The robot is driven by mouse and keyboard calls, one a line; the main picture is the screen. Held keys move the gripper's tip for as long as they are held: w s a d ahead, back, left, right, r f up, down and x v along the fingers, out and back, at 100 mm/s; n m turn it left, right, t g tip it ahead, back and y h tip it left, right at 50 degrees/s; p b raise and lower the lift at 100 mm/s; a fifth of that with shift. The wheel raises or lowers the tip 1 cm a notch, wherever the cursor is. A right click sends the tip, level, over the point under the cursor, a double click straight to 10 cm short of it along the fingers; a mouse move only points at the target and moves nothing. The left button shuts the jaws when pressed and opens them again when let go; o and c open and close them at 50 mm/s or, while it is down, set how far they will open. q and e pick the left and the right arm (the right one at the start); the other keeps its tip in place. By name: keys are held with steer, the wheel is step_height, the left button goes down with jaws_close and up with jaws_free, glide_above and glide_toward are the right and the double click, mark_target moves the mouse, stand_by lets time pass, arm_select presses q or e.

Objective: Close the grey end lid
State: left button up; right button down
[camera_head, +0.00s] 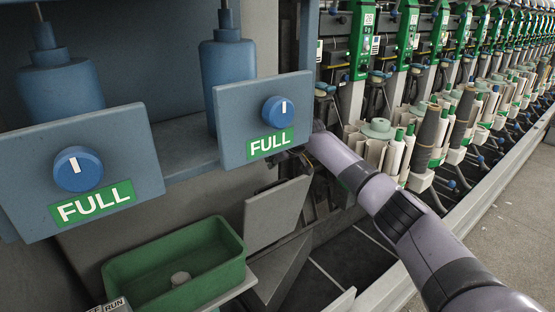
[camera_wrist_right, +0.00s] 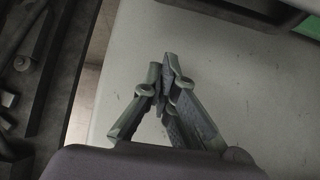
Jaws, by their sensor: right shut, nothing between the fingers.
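A flat grey panel (camera_head: 276,212), which looks like the grey end lid, stands tilted beside the green bin, below the right-hand FULL plate. I cannot tell from this view how it is hinged. My right arm reaches in from the lower right, and its wrist end is up beside the right-hand FULL plate; the fingers are mostly hidden there. In the right wrist view my right gripper (camera_wrist_right: 165,82) is shut and empty, its fingertips together. A wide light grey surface (camera_wrist_right: 255,75) fills the view behind the fingers; I cannot tell whether they touch it. My left gripper is out of view.
Two blue-grey plates with blue knobs, the left FULL plate (camera_head: 120,165) and the right FULL plate (camera_head: 235,148), jut forward. A green bin (camera_head: 175,268) sits below. Winding units with cones (camera_head: 430,135) run along the right. Open floor (camera_head: 510,225) lies at far right.

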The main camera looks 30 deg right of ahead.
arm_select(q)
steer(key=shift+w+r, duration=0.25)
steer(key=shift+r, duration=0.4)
arm_select(e)
steer(key=s+f, duration=0.2)
steer(key=s, duration=0.1)
steer(key=shift+d+f, duration=0.15)
steer(key=shift+f, duration=0.15)
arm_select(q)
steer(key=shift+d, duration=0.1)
